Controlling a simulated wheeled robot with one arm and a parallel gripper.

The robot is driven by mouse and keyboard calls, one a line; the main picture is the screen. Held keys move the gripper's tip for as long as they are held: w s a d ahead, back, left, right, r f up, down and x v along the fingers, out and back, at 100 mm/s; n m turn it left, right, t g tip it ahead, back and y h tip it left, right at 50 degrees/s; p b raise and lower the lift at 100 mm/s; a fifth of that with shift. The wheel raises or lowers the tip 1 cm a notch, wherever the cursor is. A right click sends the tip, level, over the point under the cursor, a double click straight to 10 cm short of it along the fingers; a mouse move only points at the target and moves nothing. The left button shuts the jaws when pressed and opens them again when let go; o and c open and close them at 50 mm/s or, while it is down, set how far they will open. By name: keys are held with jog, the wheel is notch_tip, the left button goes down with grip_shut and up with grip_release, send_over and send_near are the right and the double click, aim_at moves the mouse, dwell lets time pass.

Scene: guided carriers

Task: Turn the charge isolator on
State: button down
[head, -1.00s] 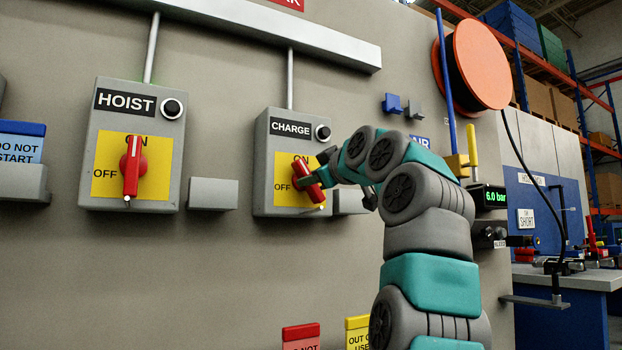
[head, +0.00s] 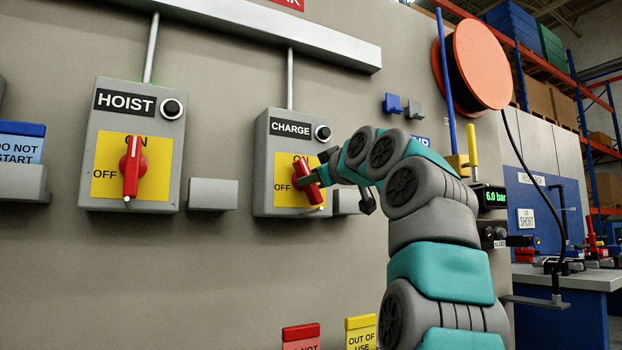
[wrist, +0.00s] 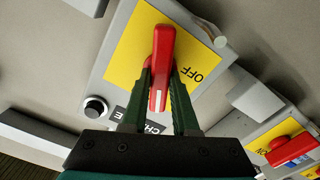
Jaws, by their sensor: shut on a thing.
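The charge isolator (head: 262,165) is a grey wall box with a yellow plate marked OFF and a black CHARGE label. Its red handle (head: 309,188) leans, top to the left and lower end to the right. My gripper (head: 319,177) reaches it from the right. In the wrist view, my gripper (wrist: 161,82) has its two green fingers on either side of the red handle (wrist: 162,50), shut on it. The ON mark is partly hidden behind the handle in the head view.
The hoist isolator (head: 95,145) stands to the left, its red handle (head: 131,170) upright. A grey block (head: 213,194) sits on the wall between the boxes. A pressure display (head: 494,197) reads 6.0 bar to the right. Red and yellow tags hang low on the wall.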

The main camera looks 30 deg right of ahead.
jog(key=shift+m, duration=0.3)
jog(key=m+p, duration=0.1)
jog(key=m, duration=0.1)
jog(key=shift+a+m, duration=0.1)
jog(key=shift+m, duration=0.2)
jog(key=shift+m+p, duration=0.5)
jog(key=shift+m, duration=0.6)
jog(key=c, duration=0.7)
grip_release()
